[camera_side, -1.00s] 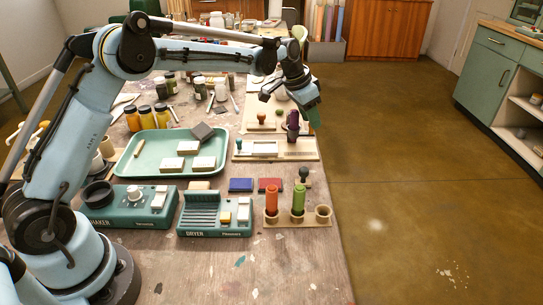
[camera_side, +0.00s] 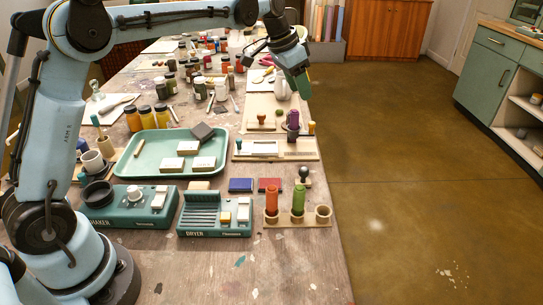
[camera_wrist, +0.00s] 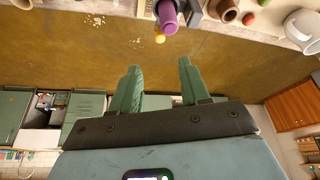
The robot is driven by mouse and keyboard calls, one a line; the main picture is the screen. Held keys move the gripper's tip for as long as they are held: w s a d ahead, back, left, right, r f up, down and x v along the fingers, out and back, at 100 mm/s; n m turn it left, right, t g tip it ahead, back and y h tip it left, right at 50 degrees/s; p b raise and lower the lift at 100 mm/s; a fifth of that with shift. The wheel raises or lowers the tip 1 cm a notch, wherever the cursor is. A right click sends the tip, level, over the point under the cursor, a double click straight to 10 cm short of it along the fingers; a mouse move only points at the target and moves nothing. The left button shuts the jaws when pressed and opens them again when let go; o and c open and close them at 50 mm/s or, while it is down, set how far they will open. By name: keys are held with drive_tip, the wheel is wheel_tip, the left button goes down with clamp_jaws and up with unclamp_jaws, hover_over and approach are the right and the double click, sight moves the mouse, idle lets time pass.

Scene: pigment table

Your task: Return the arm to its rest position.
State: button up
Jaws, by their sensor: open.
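My gripper (camera_side: 299,82) is raised above the far right edge of the work table in the side view. In the wrist view its two green fingers (camera_wrist: 159,82) stand apart with nothing between them. It is open and empty. My arm reaches from the lower left across the top of the side view. A purple piece (camera_side: 293,122) stands on the table below and nearer than the gripper; it also shows at the top of the wrist view (camera_wrist: 167,16).
A green tray (camera_side: 140,170) with several blocks, a shaker (camera_side: 128,215), a dryer (camera_side: 203,228) and a rack with an orange tube (camera_side: 271,199) and a green tube (camera_side: 298,199) stand on the table. Jars crowd its far part. Open floor (camera_side: 400,190) lies to the right.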

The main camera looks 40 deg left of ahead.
drive_tip(key=shift+v, duration=1)
drive_tip(key=s+d+n+t+y, duration=0.1)
drive_tip(key=s+d+n+t, duration=0.1)
drive_tip(key=s, duration=1.3)
drive_tip(key=s+f+n+t, duration=0.1)
drive_tip(key=s+f+n, duration=0.1)
drive_tip(key=s+f, duration=0.4)
drive_tip(key=s, duration=0.5)
drive_tip(key=shift+a+f+y, duration=0.2)
drive_tip(key=shift+f+y, duration=0.1)
drive_tip(key=shift+y, duration=0.1)
